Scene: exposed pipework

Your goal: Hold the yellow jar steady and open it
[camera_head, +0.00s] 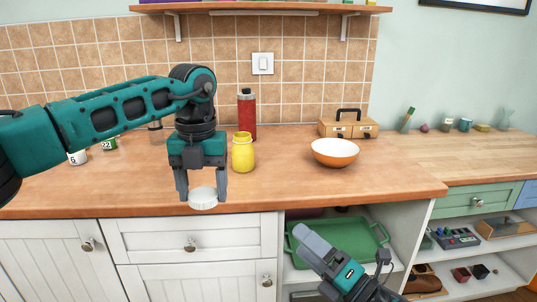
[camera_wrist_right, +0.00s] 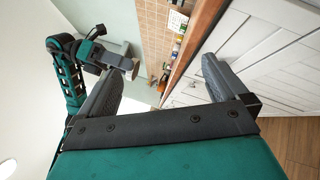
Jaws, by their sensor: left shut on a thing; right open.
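The yellow jar (camera_head: 243,154) stands upright on the wooden counter, with no lid on its neck. My left gripper (camera_head: 202,194) points down and is shut on a round white ribbed lid (camera_head: 203,198). It holds the lid left of and nearer than the jar, apart from it, by the counter's front edge. My right gripper (camera_head: 312,245) is low in front of the cabinets, away from the jar. In the right wrist view the right gripper (camera_wrist_right: 158,75) is open, with nothing between its fingers. The left arm also shows there, at upper left.
A red bottle (camera_head: 247,114) stands just behind the jar. An orange-and-white bowl (camera_head: 335,152) and a wooden box (camera_head: 348,126) are to the right. Small cups (camera_head: 109,143) stand at left. A green tray (camera_head: 345,240) lies on the open shelf below. The counter between jar and bowl is clear.

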